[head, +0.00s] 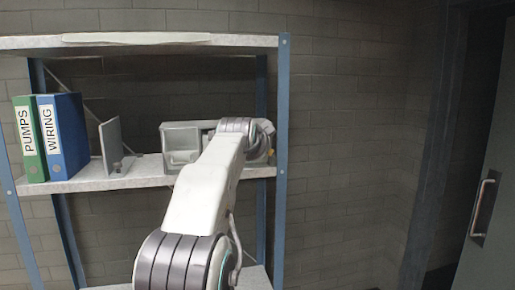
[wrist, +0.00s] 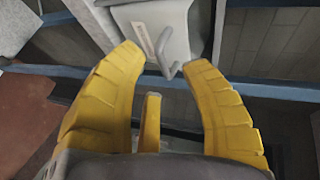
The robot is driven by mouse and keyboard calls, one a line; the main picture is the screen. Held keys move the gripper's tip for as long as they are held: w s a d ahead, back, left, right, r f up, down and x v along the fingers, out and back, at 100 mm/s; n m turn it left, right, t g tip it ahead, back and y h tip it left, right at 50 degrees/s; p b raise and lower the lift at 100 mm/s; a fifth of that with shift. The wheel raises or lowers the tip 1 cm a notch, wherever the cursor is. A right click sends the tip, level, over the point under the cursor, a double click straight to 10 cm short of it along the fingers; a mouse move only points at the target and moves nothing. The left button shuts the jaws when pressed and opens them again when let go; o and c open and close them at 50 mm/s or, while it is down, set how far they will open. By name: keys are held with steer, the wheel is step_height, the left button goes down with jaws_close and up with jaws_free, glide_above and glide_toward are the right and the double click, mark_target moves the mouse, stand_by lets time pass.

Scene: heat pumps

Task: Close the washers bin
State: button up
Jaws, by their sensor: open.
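A pale grey bin (wrist: 180,17) with a white label strip and a grey bar handle (wrist: 169,67) shows at the top of the wrist view. The label is too small to read, so I cannot tell if it is the washers bin. My gripper (wrist: 164,58) has its yellow fingers spread apart, with the handle between their tips. No finger clearly touches the handle. In the head view, a grey bin unit (head: 181,140) stands on the middle shelf. My arm covers its middle and right part, and my gripper is mostly hidden there.
The shelf rack (head: 284,120) has blue posts. A green PUMPS binder (head: 29,140), a blue WIRING binder (head: 62,135) and a grey bookend (head: 111,145) stand left of the unit. The floor to the right is open, up to a door (head: 490,200).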

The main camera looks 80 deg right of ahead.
steer(key=v, duration=1)
steer(key=shift+o, duration=0.2)
